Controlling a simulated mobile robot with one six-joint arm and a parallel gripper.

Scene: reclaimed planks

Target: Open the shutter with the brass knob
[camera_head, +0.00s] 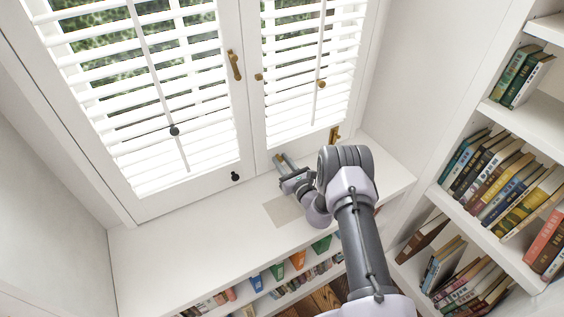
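Two white louvred shutters fill the window. The right shutter (311,104) has a vertical rod with a small brass knob (321,84), and another brass knob (258,77) is on its left stile. The left shutter (190,112) carries a black knob (174,130) on its rod and a second black knob (235,177) on its bottom rail. Both shutters look closed in the frame, with gaps between their slats. My gripper (281,160) is low in front of the right shutter's lower left corner, apart from the knobs. Its finger opening is too small to tell.
A brass handle (234,65) is on the left shutter's right stile, and a brass latch (334,134) is at the lower right. The white sill (170,240) is largely clear on the left. A bookcase (480,213) stands at the right.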

